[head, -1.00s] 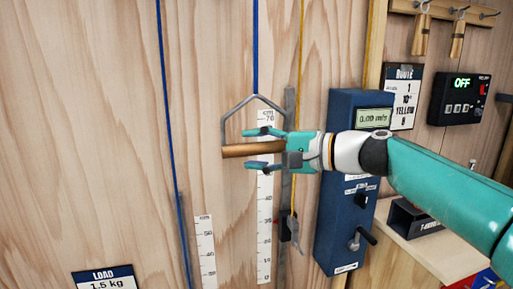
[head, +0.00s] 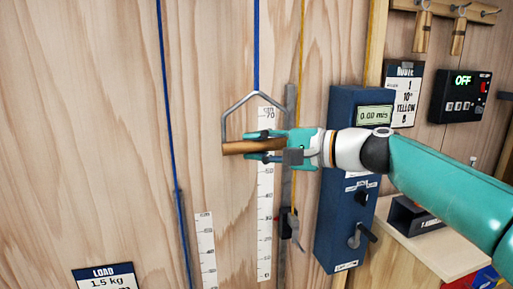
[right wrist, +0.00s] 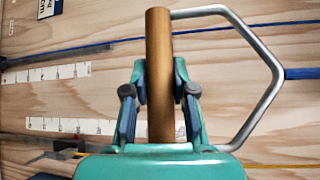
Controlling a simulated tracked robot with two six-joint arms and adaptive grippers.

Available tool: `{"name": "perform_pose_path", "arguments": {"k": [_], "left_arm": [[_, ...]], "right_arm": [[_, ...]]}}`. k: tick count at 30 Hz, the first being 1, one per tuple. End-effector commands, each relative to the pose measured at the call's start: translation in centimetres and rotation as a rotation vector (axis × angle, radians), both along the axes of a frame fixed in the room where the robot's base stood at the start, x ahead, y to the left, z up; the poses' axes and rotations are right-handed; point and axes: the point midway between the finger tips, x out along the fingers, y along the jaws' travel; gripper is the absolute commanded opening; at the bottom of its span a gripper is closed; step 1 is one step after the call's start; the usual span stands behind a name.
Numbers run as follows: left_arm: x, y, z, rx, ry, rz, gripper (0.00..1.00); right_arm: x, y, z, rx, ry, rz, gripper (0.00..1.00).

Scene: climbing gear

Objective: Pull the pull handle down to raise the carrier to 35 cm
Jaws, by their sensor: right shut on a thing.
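The pull handle has a brown wooden bar (head: 236,148) and a grey metal bail, hanging from a blue rope (head: 256,40) in front of the wooden wall. My right gripper (head: 263,146) is shut on the bar, with one finger above and one below it. In the right wrist view the bar (right wrist: 159,70) lies between both fingers, and the bail (right wrist: 262,50) shows to the right. The handle is in front of the upper part of a centimetre scale (head: 265,215), near the 60 to 70 marks. The carrier cannot be made out. My left gripper is not in view.
A second blue rope (head: 171,130) and a shorter scale (head: 205,250) are at left, above a load sign (head: 105,277) reading 1.5 kg. A blue box (head: 345,215) with a 0.00 m/s display stands right of the handle, under my right arm. A black panel (head: 461,97) reads OFF.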

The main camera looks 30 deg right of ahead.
Motion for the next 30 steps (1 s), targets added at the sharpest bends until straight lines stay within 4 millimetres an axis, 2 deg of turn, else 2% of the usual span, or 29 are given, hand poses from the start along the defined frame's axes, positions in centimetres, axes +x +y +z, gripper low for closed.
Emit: {"name": "perform_pose_path", "arguments": {"k": [1, 5, 11, 30], "left_arm": [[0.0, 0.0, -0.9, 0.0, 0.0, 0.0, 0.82], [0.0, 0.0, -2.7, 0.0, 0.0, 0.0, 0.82], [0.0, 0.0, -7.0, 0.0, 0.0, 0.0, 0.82], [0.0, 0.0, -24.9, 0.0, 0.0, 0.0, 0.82]], "right_arm": [[0.0, 0.1, -1.6, -0.006, 0.013, 0.006, 0.0], [0.1, 0.1, -3.6, -0.007, 0.016, 0.007, 0.0], [0.1, 0.2, -8.1, -0.008, 0.019, 0.008, 0.0], [0.0, 0.1, -26.9, -0.009, 0.018, 0.01, 0.0]]}}
